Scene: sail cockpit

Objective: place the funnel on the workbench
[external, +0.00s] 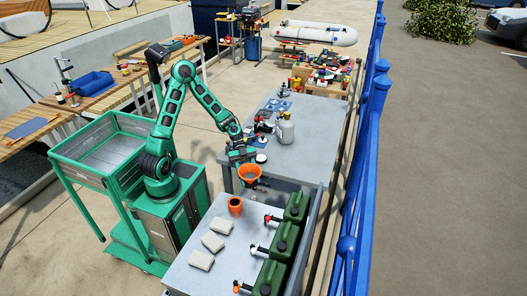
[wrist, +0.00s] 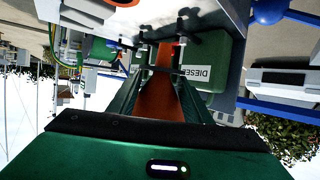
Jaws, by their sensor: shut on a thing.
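My gripper (external: 241,154) is shut on an orange funnel (external: 250,172) and holds it in the air. The funnel hangs below the gripper, near the gap between two grey-topped tables. In the wrist view its orange surface (wrist: 157,98) shows between the gripper's fingers (wrist: 165,72). The grey workbench (external: 312,140) extends behind and to the right of the gripper. I cannot tell the exact height of the funnel over the surfaces.
The nearer grey table (external: 222,273) holds several green jerry cans (external: 270,277), pale blocks (external: 212,241) and an orange pot (external: 235,206). One can reads DIESEL in the wrist view (wrist: 216,68). A blue railing (external: 361,190) runs along the right. The workbench's right part looks clear.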

